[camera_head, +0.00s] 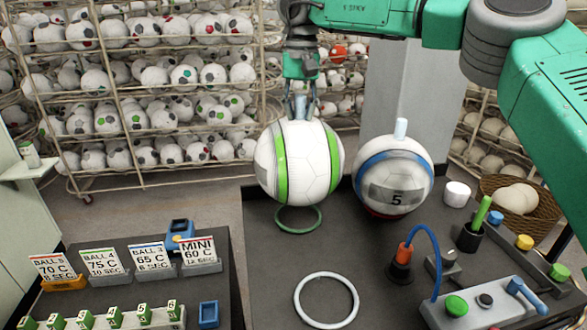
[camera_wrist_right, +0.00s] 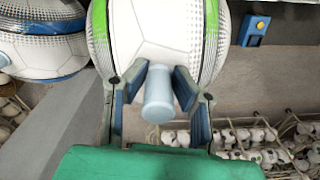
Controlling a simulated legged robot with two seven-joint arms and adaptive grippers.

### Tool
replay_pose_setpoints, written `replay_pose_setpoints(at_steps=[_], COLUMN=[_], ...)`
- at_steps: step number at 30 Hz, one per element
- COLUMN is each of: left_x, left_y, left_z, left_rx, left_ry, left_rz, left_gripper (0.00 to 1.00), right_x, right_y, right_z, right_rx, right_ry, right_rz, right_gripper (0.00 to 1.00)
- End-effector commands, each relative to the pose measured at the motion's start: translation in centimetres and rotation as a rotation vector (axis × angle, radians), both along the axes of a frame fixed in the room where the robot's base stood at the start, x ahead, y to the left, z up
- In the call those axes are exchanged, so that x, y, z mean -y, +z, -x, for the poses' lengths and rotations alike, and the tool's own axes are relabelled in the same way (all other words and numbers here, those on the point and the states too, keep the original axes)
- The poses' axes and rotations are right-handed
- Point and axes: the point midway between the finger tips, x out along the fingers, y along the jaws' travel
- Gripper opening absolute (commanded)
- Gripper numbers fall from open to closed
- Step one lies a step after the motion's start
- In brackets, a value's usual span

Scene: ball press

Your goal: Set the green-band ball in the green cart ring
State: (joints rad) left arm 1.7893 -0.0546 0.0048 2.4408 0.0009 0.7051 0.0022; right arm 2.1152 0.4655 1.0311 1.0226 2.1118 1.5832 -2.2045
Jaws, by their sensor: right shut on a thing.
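The green-band ball (camera_head: 312,165) is white with green stripes and hangs upright from my right gripper (camera_head: 300,108). The gripper is shut on the pale peg at the ball's top; the peg (camera_wrist_right: 159,95) shows between the fingers in the right wrist view, with the ball (camera_wrist_right: 150,40) beyond it. The green ring (camera_head: 299,230) lies on the dark cart top (camera_head: 270,280). The ball's underside overlaps the ring's far edge in the head view; the ring's front shows below it. I cannot tell the exact gap. My left gripper is not in view.
A blue-band ball marked 5 (camera_head: 393,178) stands close on the right, on a dark red base. An empty white ring (camera_head: 326,299) lies nearer. A control box (camera_head: 485,308), a blue cable and a basket (camera_head: 515,200) are at right. Label cards stand at left.

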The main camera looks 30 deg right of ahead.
Motion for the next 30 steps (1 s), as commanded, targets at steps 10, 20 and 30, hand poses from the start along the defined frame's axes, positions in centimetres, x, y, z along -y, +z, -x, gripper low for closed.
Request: replay_pose_setpoints(at_steps=[10,20,30], left_x=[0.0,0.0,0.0], left_y=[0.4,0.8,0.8], left_z=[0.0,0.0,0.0], left_rx=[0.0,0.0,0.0], left_ry=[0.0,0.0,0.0], left_rz=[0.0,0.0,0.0], left_gripper=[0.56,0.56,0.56], right_x=[-0.1,0.0,0.0], right_y=[-3.7,-6.6,-7.0], right_z=[0.0,-0.1,0.0], right_rx=[0.001,0.004,0.001], right_ry=[-0.002,-0.005,-0.004], right_rz=[0.0,0.0,0.0], right_gripper=[0.0,0.0,0.43])
